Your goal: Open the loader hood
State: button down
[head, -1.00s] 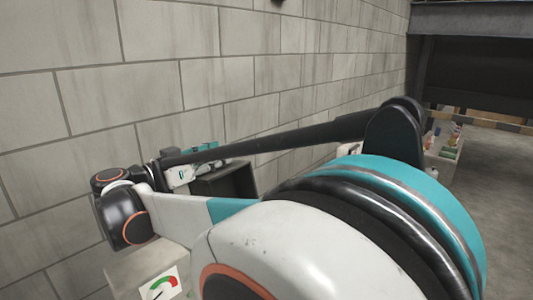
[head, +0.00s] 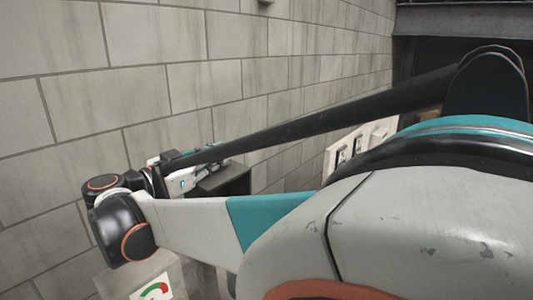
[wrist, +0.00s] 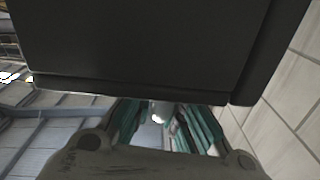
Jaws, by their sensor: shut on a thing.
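The loader hood (wrist: 140,40) looks like a dark grey, flat-sided box part and fills the upper part of the wrist view. Its lower edge runs across just above my gripper (wrist: 165,118), whose teal fingers reach to that edge. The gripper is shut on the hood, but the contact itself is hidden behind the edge.
A pale block wall (head: 210,85) runs close along the left and behind the hood. A white panel with dark fittings (head: 358,146) stands against it farther right, partly behind my arm. A pale cabinet with a red-green gauge label (head: 152,287) is at the lower left.

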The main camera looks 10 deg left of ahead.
jog(key=shift+s+d+r, duration=0.15)
jog(key=shift+d, duration=0.25)
jog(key=c, duration=1.6)
grip_release()
jog(key=shift+d, duration=0.1)
